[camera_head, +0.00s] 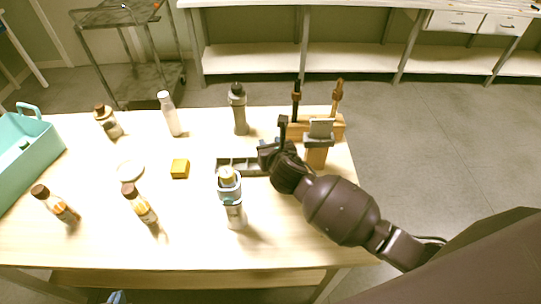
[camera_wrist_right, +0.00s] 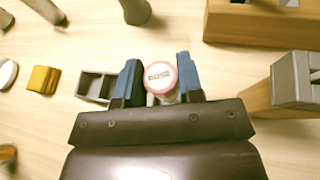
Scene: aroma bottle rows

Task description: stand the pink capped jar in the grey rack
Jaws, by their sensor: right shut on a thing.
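The pink capped jar (camera_wrist_right: 161,76) shows in the right wrist view, cap toward the camera, between the two blue fingers of my right gripper (camera_wrist_right: 160,80). The gripper is shut on it. In the head view my right gripper (camera_head: 268,151) is at the right end of the grey rack (camera_head: 223,163) and hides the jar there. An empty rack compartment (camera_wrist_right: 97,86) shows left of the fingers in the wrist view. I cannot tell whether the jar is above the rack or in it. Blue tips of my left gripper (camera_head: 116,297) show at the bottom edge, their opening unclear.
A bottle (camera_head: 233,203) stands in front of the rack, a grey bottle (camera_head: 239,112) behind it. A wooden block with a grey top (camera_head: 316,154) and a wooden holder (camera_head: 328,128) are close right. A yellow block (camera_head: 180,169) lies left; a teal basket (camera_head: 25,165) is far left.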

